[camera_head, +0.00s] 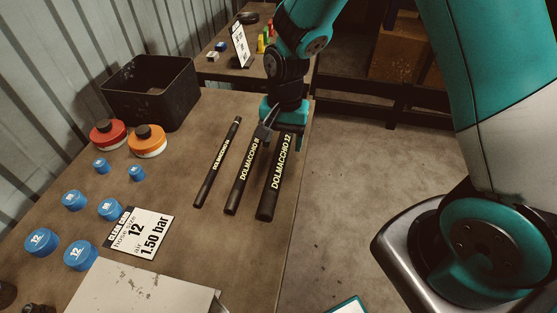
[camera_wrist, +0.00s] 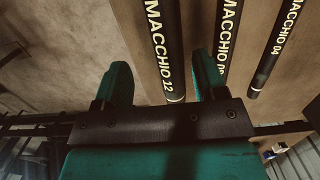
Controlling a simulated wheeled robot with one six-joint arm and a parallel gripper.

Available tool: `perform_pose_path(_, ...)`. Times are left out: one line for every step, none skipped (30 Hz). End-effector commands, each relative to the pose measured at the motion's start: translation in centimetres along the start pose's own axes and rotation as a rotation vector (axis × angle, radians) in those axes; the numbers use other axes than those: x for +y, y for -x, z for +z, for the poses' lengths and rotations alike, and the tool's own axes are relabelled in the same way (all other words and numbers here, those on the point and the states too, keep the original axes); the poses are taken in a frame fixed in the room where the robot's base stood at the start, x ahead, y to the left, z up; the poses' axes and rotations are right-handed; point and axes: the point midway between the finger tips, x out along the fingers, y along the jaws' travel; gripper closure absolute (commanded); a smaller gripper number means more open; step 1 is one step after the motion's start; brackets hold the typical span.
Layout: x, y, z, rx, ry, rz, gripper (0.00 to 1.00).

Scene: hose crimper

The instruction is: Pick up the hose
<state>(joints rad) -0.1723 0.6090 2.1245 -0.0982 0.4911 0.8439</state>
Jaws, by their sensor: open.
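Three black hoses with pale lettering lie side by side on the brown table. The thickest, marked 12 (camera_head: 270,192), is on the right near the table edge; it also shows in the wrist view (camera_wrist: 165,40). The middle hose (camera_head: 237,185) shows in the wrist view too (camera_wrist: 229,35). The thinnest hose (camera_head: 211,175) is on the left and is marked 04 in the wrist view (camera_wrist: 273,55). My gripper (camera_head: 283,138) is open at the far end of the 12 hose. In the wrist view its fingers (camera_wrist: 162,78) appear on either side of that hose's end, holding nothing.
A card (camera_head: 139,232) reads hose size 12, 1.50 bar. Several blue caps (camera_head: 80,255), a red cap (camera_head: 108,134) and an orange cap (camera_head: 147,141) stand left. A black bin (camera_head: 150,92) is behind them. A second table stands beyond.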

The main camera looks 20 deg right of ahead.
Motion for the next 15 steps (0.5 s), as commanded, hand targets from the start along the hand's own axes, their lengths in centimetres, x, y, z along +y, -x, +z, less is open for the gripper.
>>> perform_pose_path(0.0, -0.4, 0.0, -0.001, 0.0, 0.002, 0.35)
perform_pose_path(0.0, -0.5, 0.0, -0.001, 0.0, 0.001, 0.35)
perform_pose_path(0.0, -0.7, 0.0, -0.001, 0.001, 0.001, 0.35)
perform_pose_path(0.0, -0.9, 0.1, -0.001, 0.001, 0.001, 0.35)
perform_pose_path(-0.1, -1.1, 0.1, -0.001, 0.001, 0.001, 0.35)
perform_pose_path(-0.1, -1.4, 0.2, -0.002, 0.001, 0.002, 0.35)
perform_pose_path(-0.2, -1.8, 0.2, -0.003, 0.001, 0.003, 0.35)
perform_pose_path(-0.3, -2.2, 0.3, -0.003, 0.001, 0.004, 0.35)
perform_pose_path(-0.5, -2.8, 0.4, -0.003, 0.001, 0.003, 0.35)
perform_pose_path(-0.6, -3.2, 0.4, -0.003, 0.001, 0.004, 0.35)
perform_pose_path(-0.7, -3.6, 0.5, -0.002, 0.002, 0.003, 0.35)
perform_pose_path(-0.7, -4.3, 0.4, -0.003, 0.001, 0.004, 0.35)
perform_pose_path(-0.7, -4.7, 0.4, -0.002, 0.001, 0.002, 0.35)
perform_pose_path(-0.7, -5.1, 0.4, -0.002, 0.001, 0.002, 0.35)
perform_pose_path(-0.7, -5.4, 0.4, -0.002, 0.0, 0.002, 0.35)
